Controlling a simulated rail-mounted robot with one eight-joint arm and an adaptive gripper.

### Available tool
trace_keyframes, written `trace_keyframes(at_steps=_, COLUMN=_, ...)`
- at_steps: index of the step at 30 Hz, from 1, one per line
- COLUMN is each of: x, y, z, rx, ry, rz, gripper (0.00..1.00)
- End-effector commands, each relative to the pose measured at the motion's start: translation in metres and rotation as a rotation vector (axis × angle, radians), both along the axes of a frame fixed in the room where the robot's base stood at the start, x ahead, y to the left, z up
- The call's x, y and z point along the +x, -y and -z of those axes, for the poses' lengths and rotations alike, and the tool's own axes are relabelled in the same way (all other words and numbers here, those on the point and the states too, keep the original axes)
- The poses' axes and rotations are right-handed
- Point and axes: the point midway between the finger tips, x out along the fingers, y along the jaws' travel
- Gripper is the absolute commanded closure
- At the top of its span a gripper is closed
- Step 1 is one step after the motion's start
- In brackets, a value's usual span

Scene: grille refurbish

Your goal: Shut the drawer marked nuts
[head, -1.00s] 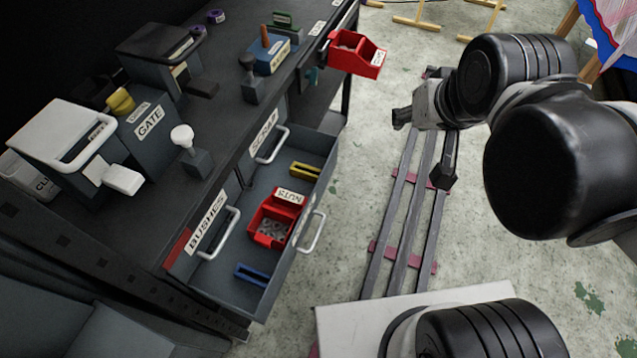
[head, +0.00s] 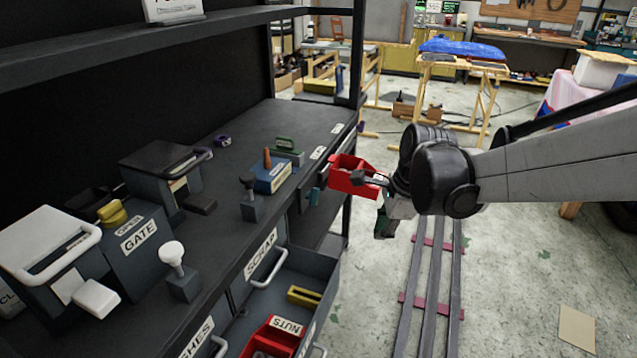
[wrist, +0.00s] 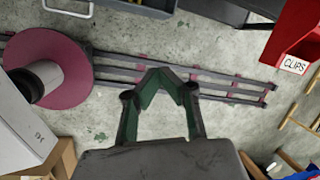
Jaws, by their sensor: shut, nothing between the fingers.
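An open grey drawer (head: 322,272) sticks out from under the bench in the head view, its lower part cut off by the frame's bottom edge. Inside it are a red bin labelled NUTS (head: 275,338) and a yellow piece (head: 304,296). Part of its front handle (head: 319,350) shows at the bottom edge. My gripper (head: 383,232) hangs over the floor, beyond and to the right of the drawer, apart from it. In the wrist view, its green fingers (wrist: 160,72) are shut and empty, with floor and rails beyond.
A red bin (head: 352,176) at the bench's edge is close to my gripper; its CLIPS label shows in the wrist view (wrist: 294,65). The SCRAP drawer (head: 262,256) is beside the open drawer. Floor rails (head: 430,290) run along the right; floor around them is mostly clear.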

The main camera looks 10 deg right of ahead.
Motion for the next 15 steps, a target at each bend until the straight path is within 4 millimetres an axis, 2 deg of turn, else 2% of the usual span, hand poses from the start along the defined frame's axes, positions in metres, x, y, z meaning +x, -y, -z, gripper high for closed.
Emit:
trace_keyframes(at_steps=1, x=0.009, y=0.001, z=0.014, rx=0.021, ry=-0.027, rz=0.061, gripper=1.00)
trace_keyframes(at_steps=6, x=0.028, y=0.002, z=0.046, rx=0.084, ry=-0.116, rz=0.258, gripper=1.00)
trace_keyframes(at_steps=15, x=0.038, y=0.001, z=0.070, rx=0.118, ry=-0.174, rz=0.383, gripper=1.00)
